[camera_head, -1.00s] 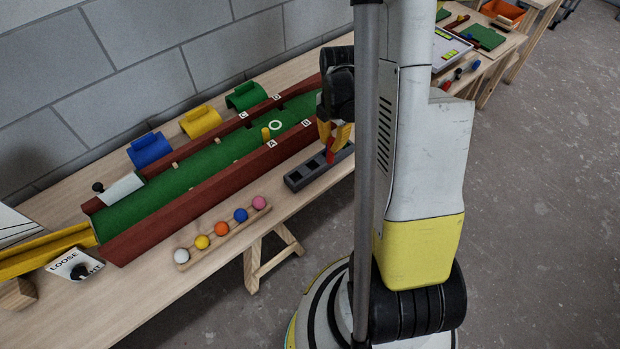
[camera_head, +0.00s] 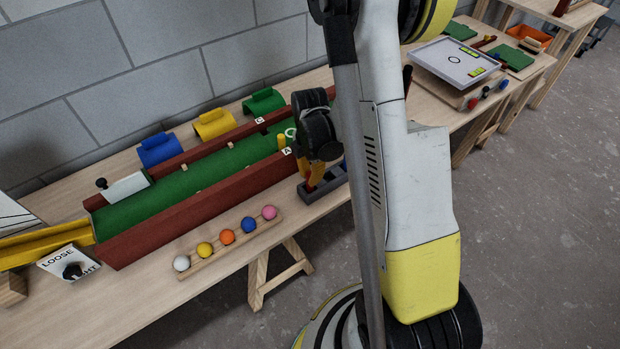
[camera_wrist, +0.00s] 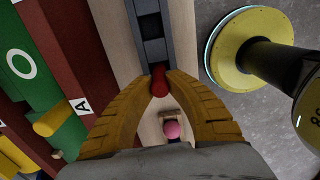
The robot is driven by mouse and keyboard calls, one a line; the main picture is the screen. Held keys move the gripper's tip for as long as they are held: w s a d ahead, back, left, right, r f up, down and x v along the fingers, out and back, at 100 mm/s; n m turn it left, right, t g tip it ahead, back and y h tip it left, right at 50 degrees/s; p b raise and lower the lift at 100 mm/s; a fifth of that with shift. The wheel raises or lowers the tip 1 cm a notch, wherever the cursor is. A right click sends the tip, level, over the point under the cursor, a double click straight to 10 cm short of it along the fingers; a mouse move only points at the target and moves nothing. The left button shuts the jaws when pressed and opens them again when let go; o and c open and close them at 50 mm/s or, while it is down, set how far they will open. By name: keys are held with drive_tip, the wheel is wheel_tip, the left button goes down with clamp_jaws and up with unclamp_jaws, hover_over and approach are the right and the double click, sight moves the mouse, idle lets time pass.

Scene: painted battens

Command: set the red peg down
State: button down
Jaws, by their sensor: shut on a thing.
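My gripper (camera_wrist: 159,80) is shut on the red peg (camera_wrist: 159,83), which shows between the yellow fingertips in the wrist view. In the head view my gripper (camera_head: 311,178) is low over the grey slotted block (camera_head: 322,194), at its left end. The red peg (camera_head: 312,186) shows only in part there. The block (camera_wrist: 171,25) has dark square holes and runs away from the fingertips in the wrist view. The peg is at its near end; I cannot tell whether its lower end is inside a hole.
The dark red batten (camera_head: 190,222) beside the green lane (camera_head: 200,186) stands close behind the block. A wooden rail with several coloured balls (camera_head: 228,236) lies at the front left. The table's front edge is close.

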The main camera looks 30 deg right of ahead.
drive_tip(key=shift+f, duration=0.1)
drive_tip(key=c, duration=1.4)
unclamp_jaws()
wheel_tip(320, 180, up, 12)
drive_tip(key=p, duration=0.5)
drive_tip(key=shift+s+a+r+m+t, duration=1.2)
drive_tip(key=shift+s+a+r+m, duration=0.85)
drive_tip(key=shift+r+m, duration=1.05)
drive_tip(key=shift+s+a+r+m+t, duration=1.2)
drive_tip(key=shift+s+a+r+m, duration=0.4)
drive_tip(key=shift+a+r+m, duration=1.2)
drive_tip(key=shift+s+a+r+m+t, duration=1.2)
drive_tip(key=shift+s+a+r+m, duration=0.65)
drive_tip(key=shift+r+m, duration=1.5)
